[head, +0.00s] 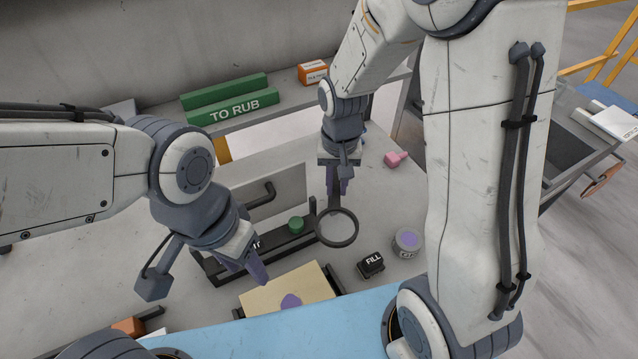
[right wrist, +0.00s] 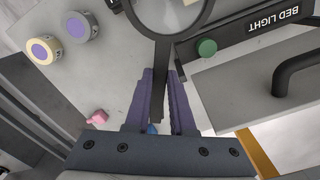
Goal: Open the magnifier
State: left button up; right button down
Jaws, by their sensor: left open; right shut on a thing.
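The magnifier (head: 337,228) is a dark round ring with a clear lens on a dark handle, to the right of the black bar. In the right wrist view its handle (right wrist: 161,60) runs between the purple fingers, with the ring at the top edge. My right gripper (head: 338,188) is shut on the handle; its fingers also show in the right wrist view (right wrist: 162,85). My left gripper (head: 258,268) is open and empty, low beside the front of the black bar, left of the magnifier.
A black bar (right wrist: 262,32) marked BED LIGHT carries a green knob (head: 296,224). A tan plate (head: 285,285) with a purple patch lies in front. A black FILL block (head: 371,264), a round pot (head: 407,242) and a pink piece (head: 396,159) are to the right. Green TO RUB bars (head: 230,105) lie behind.

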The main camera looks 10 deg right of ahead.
aim_at(335, 190)
pick_arm(q)
jog(key=shift+a, duration=0.35)
pick_arm(e)
jog(key=shift+w, duration=0.15)
jog(key=shift+a, duration=0.1)
jog(key=c, duration=0.8)
grip_release()
jog(key=shift+o, duration=0.2)
jog(key=shift+r, duration=0.1)
pick_arm(q)
jog(key=shift+f+b, duration=0.6)
jog(key=shift+b, duration=0.05)
pick_arm(e)
notch_tip(335, 190, up, 10)
jog(key=shift+r, duration=0.2)
